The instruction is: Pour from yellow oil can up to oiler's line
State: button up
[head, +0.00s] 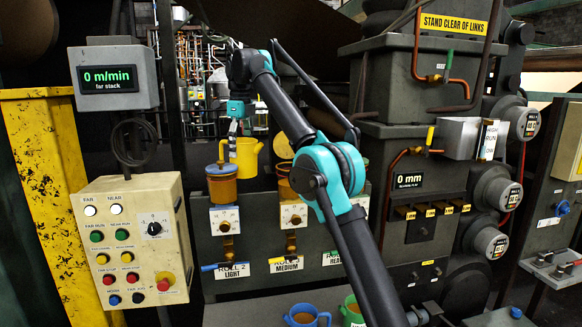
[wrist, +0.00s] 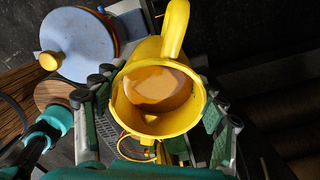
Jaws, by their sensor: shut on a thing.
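The yellow oil can (head: 243,158) is in my gripper (head: 236,122), in front of the pipework and just right of the left oiler. In the wrist view, the yellow can (wrist: 175,30) stands between the green finger pads, its open mouth facing the camera, with brown oil (wrist: 160,88) inside. The left oiler (head: 222,188) is an orange-brown pot with a blue lid (head: 221,168); that lid probably also shows in the wrist view (wrist: 85,45). A second orange-brown oiler (head: 285,186) stands to the right, partly behind my arm. No fill line can be made out on either.
A control panel (head: 130,245) stands left. Labels under the oilers read LIGHT (head: 232,270) and MEDIUM (head: 286,264). A blue mug (head: 307,316) and a green mug (head: 352,313) sit low in front. Grey machinery (head: 420,90) fills the right.

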jog(key=shift+s+d+y, duration=0.2)
jog(key=shift+d+y, duration=0.45)
jog(key=shift+y, duration=0.05)
jog(key=shift+d+r+t+y, duration=0.15)
jog(key=shift+r+t+y, duration=0.1)
jog(key=shift+t+y, duration=0.05)
jog(key=shift+y, duration=0.8)
jog(key=v, duration=0.5)
jog(key=shift+s+r, duration=0.1)
jog(key=shift+r, duration=0.2)
jog(key=shift+s+d+r+t+y+p, duration=0.15)
jog(key=shift+d+r+t+y+p, duration=0.25)
jog(key=shift+d+y+p, duration=0.25)
jog(key=shift+d+r, duration=0.1)
jog(key=shift+d, duration=0.05)
jog(key=shift+s+d+r+y+p, duration=0.2)
jog(key=shift+d+r+y, duration=0.2)
jog(key=shift+r+y, duration=0.2)
jog(key=shift+s+d+r+y+p, duration=0.1)
jog(key=shift+d+r+y+p, duration=0.1)
jog(key=shift+d+r+y, duration=0.4)
jog(key=shift+r, duration=0.15)
jog(key=shift+s+d+r+t+y+p, duration=0.1)
jog(key=shift+d+r+t+y+p, duration=0.35)
jog(key=shift+y, duration=0.2)
